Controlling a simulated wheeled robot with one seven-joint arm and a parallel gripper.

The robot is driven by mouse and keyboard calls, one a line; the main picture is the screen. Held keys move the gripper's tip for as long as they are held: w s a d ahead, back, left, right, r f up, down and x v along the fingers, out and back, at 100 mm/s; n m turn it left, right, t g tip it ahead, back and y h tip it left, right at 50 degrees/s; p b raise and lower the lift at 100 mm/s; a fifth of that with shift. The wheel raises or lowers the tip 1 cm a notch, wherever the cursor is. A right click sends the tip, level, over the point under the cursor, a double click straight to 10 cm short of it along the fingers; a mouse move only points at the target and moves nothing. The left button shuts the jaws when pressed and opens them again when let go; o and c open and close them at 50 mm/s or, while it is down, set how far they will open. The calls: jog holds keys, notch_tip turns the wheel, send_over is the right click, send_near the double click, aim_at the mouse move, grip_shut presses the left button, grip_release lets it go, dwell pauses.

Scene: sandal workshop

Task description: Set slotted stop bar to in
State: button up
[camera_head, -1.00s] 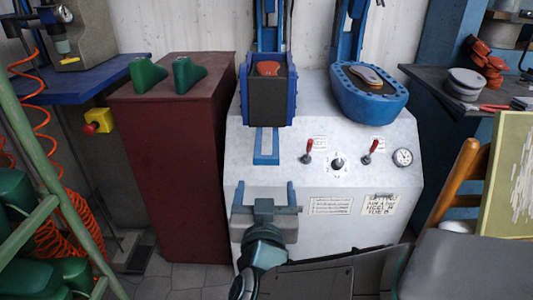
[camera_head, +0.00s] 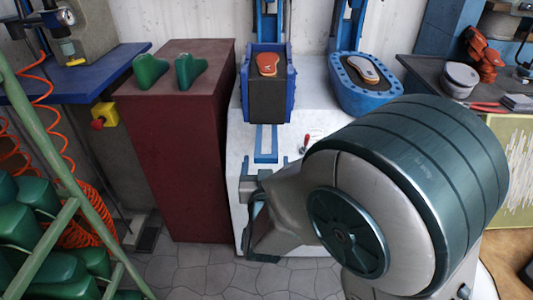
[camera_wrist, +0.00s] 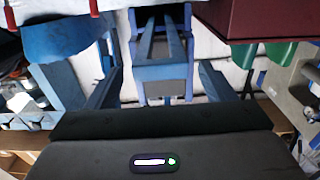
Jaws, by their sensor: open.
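The slotted stop bar (camera_head: 266,144) is a blue flat bar with a long slot. It sits on the sloping top of the white press, below the left blue pad box. My gripper (camera_head: 268,167) is open just in front of the bar's near end, partly hidden by my arm. In the wrist view, which looks upside down, the bar (camera_wrist: 160,71) shows between my two spread fingers (camera_wrist: 158,88). Nothing is between the fingers in a grip. I cannot tell whether the fingers touch the bar.
The blue pad box (camera_head: 268,95) holds an orange-brown sole. A blue oval tray (camera_head: 349,99) with another sole stands right of it. A red-knobbed lever (camera_head: 306,141) is close right of the bar. A maroon cabinet (camera_head: 189,150) with green lasts borders the press on the left.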

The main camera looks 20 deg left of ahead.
jog(key=shift+x, duration=1.3)
